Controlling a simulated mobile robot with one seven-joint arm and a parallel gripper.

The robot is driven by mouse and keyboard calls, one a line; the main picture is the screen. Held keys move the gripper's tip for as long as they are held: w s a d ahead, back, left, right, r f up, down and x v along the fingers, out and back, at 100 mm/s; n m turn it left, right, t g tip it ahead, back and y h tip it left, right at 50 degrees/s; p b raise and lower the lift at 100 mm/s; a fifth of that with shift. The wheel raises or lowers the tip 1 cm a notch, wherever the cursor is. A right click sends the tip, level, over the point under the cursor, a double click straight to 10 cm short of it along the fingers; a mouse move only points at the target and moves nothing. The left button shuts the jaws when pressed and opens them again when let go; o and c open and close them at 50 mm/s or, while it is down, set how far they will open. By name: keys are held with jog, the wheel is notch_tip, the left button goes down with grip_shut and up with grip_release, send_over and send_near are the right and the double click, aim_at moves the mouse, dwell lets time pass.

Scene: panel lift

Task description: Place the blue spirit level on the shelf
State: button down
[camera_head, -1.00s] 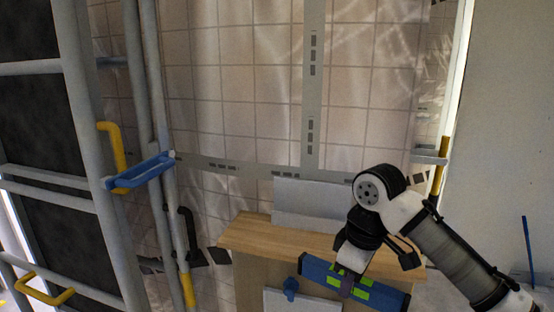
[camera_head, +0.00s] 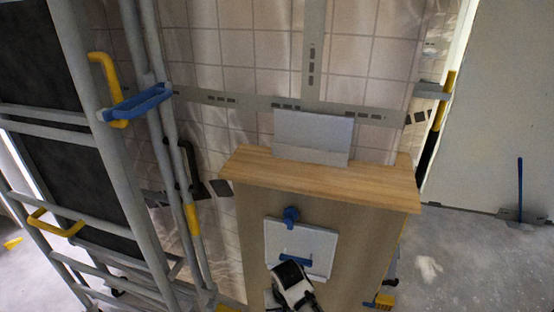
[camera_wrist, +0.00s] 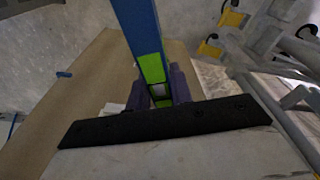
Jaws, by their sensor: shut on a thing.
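The blue spirit level (camera_wrist: 138,32) with green windows runs from the top edge of the wrist view down between the dark fingers of my gripper (camera_wrist: 160,90), which is shut on it. In the head view my arm shows only at the bottom edge, in front of the cabinet, and the fingers are hidden. A short blue strip (camera_head: 295,260) shows just above my arm; I cannot tell if it is the level. The likely shelf is the wooden top (camera_head: 370,184) of the cabinet, above my arm in the picture.
A white panel (camera_head: 318,140) stands at the back of the wooden top. A metal frame (camera_head: 85,150) with a blue handle (camera_head: 138,102) stands left. Open floor lies right.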

notch_tip(320, 180, down, 17)
jog(key=a+m+b, duration=0.1)
jog(key=a+b, duration=0.1)
jog(key=b, duration=0.7)
jog(key=shift+m+b, duration=0.3)
jog(key=shift+w+d+r, duration=0.1)
jog(key=shift+w, duration=0.05)
